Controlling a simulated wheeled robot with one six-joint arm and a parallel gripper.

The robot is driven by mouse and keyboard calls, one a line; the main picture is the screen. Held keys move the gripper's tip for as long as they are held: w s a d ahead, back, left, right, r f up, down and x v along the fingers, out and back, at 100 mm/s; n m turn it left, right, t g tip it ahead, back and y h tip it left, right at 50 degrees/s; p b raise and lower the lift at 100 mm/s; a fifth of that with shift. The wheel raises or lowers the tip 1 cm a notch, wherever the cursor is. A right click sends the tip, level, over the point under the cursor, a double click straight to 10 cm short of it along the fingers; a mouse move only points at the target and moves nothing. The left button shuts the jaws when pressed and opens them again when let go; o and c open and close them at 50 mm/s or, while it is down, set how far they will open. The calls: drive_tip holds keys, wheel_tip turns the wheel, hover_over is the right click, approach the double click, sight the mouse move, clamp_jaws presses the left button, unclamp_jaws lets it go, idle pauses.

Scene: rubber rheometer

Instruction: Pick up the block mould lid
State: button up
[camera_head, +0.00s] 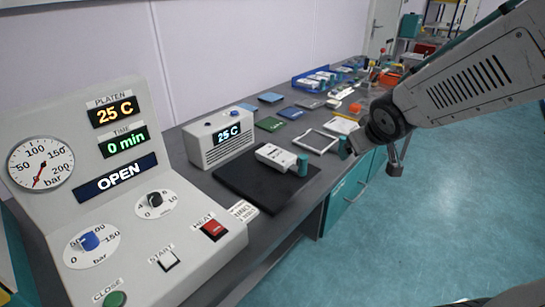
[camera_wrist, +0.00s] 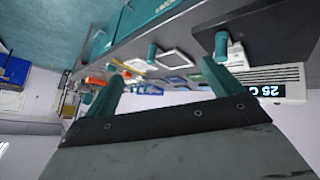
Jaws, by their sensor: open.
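A white labelled block (camera_head: 275,155) with a teal upright grip (camera_head: 302,165) at its right end lies on a black mat (camera_head: 245,189). Its lettering is too small to read. A pale flat frame (camera_head: 317,141) lies farther along, with a teal grip (camera_head: 345,148) at its right end. I cannot tell for certain which piece is the block mould lid. My gripper (camera_wrist: 162,72) is open and empty in the wrist view, its teal fingers spread. The bench pieces show beyond it, apart from the fingers, including the white block (camera_wrist: 236,57) and the frame (camera_wrist: 176,60).
A press panel (camera_head: 130,190) reading 25 C, 0 min and OPEN stands at the near left. A small 25 C display box (camera_head: 205,155) stands behind the mat. Several plates, a blue tray (camera_head: 307,83) and orange items crowd the far bench. Floor to the right is clear.

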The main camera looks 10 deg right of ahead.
drive_tip(key=w+a+f+n+t+y, duration=0.1)
drive_tip(key=w+f+n+t+y, duration=0.15)
drive_tip(key=w+f, duration=0.35)
drive_tip(key=n+y, duration=0.3)
drive_tip(key=y, duration=0.4)
approach(296, 168)
drive_tip(key=shift+w+r+m+t, duration=0.3)
drive_tip(key=shift+w+r, duration=0.2)
drive_tip(key=shift+w, duration=0.2)
drive_tip(key=shift+s+a+f+y, duration=0.1)
drive_tip(key=shift+a+f+y, duration=0.15)
drive_tip(key=shift+y, duration=0.1)
drive_tip(key=shift+a, duration=0.25)
drive_tip(key=x, duration=0.7)
drive_tip(key=shift+w+a+r, duration=0.1)
drive_tip(key=shift+w, duration=0.3)
drive_tip(key=c, duration=1.3)
